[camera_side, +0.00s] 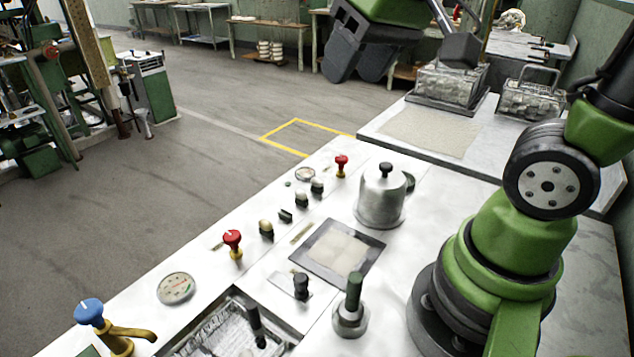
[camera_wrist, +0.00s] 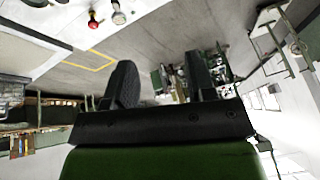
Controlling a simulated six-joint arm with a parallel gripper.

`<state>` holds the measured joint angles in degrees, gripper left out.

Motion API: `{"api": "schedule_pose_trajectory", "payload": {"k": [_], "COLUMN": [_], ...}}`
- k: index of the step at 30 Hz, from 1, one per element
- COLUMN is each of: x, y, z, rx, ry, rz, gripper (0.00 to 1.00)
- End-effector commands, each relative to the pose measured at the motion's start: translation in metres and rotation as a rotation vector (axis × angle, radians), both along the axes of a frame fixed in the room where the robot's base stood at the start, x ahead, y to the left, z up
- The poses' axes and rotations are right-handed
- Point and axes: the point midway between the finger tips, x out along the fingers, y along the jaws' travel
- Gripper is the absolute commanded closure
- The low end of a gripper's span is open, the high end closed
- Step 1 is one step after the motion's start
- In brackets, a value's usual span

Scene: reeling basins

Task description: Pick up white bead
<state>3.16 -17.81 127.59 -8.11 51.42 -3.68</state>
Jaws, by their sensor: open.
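I cannot make out a white bead in either view. My gripper (camera_side: 352,72) is at the top of the side view, raised above the worktop level, with dark jaws below a green wrist. In the wrist view its two dark fingers (camera_wrist: 162,80) stand apart with nothing held between them.
A lidded metal pot (camera_side: 381,198) stands behind the framed plate. Red-topped knobs (camera_side: 233,240) and a blue-topped tap (camera_side: 90,312) rise along the worktop's left edge. A sunken basin (camera_side: 215,331) is in front. Wire baskets (camera_side: 528,99) stand on the back table.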

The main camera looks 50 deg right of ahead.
Motion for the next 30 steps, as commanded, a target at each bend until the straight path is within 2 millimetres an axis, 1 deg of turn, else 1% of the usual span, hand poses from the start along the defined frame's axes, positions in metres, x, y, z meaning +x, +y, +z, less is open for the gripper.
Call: {"api": "schedule_pose_trajectory", "payload": {"k": [1,3,5,6,8,9,11,12,14,15,18,21,26,30], "x": [0.017,0.038,0.056,0.067,0.083,0.093,0.107,0.115,0.125,0.13,0.139,0.143,0.145,0.144], "y": [-0.007,-0.017,-0.026,-0.033,-0.043,-0.05,-0.06,-0.066,-0.076,-0.082,-0.094,-0.101,-0.107,-0.111], "z": [-0.007,-0.018,-0.029,-0.038,-0.054,-0.066,-0.085,-0.098,-0.119,-0.133,-0.162,-0.183,-0.201,-0.223], "rx": [-0.028,-0.068,-0.101,-0.122,-0.153,-0.171,-0.198,-0.215,-0.236,-0.249,-0.274,-0.29,-0.299,-0.298], "ry": [0.042,0.091,0.134,0.162,0.205,0.235,0.279,0.307,0.348,0.373,0.424,0.458,0.479,0.482], "rz": [0.008,0.024,0.042,0.053,0.073,0.087,0.108,0.123,0.145,0.16,0.192,0.216,0.231,0.232], "gripper": [0.49,0.49,0.49,0.49,0.49,0.49,0.49,0.49,0.49,0.49,0.49,0.49,0.49,0.49]}}
